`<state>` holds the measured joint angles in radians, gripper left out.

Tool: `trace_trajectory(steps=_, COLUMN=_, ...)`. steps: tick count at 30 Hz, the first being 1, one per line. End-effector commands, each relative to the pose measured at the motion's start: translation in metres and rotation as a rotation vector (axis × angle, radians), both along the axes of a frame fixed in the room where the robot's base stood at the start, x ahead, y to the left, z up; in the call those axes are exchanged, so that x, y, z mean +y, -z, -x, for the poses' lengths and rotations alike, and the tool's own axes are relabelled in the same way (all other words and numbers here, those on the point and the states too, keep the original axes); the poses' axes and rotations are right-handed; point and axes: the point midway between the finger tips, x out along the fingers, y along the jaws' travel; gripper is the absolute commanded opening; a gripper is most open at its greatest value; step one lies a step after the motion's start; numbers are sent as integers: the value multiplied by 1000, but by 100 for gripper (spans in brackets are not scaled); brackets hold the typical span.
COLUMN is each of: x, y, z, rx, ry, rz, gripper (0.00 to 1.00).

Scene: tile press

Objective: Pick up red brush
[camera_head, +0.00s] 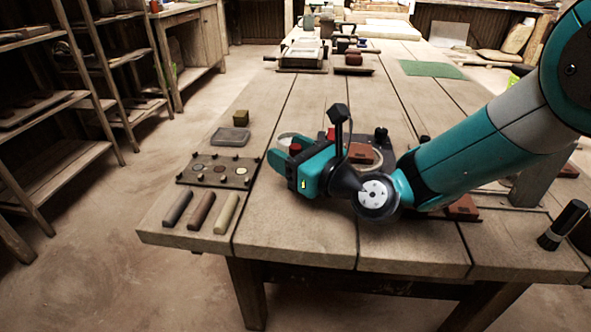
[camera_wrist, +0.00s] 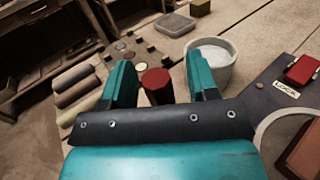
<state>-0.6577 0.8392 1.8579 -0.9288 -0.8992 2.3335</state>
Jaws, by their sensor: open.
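In the head view a small red top (camera_head: 295,149) shows just above my gripper (camera_head: 279,162), which is over the near left part of the table. My gripper is open and holds nothing. The brush's lower part is hidden by my gripper, so I cannot see its bristles.
A white bowl (camera_wrist: 210,66) stands close to the right finger. A panel with a red block marked LOCK (camera_wrist: 302,69) lies farther right. Left are a dark plate with discs (camera_head: 217,171) and three clay rolls (camera_head: 202,211). A grey tray (camera_head: 230,136) and olive cube (camera_head: 241,118) lie beyond.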

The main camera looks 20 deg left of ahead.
Motion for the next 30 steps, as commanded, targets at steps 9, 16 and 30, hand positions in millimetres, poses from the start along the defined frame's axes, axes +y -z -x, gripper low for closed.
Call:
trace_trajectory(steps=9, x=4, y=0, z=-2, rx=1, ry=1, rz=1, gripper=45)
trace_trajectory(steps=16, x=4, y=0, z=-2, rx=0, ry=1, rz=0, gripper=0)
trace_trajectory(steps=30, x=4, y=-20, z=-2, rx=-4, ry=1, rz=-1, gripper=0)
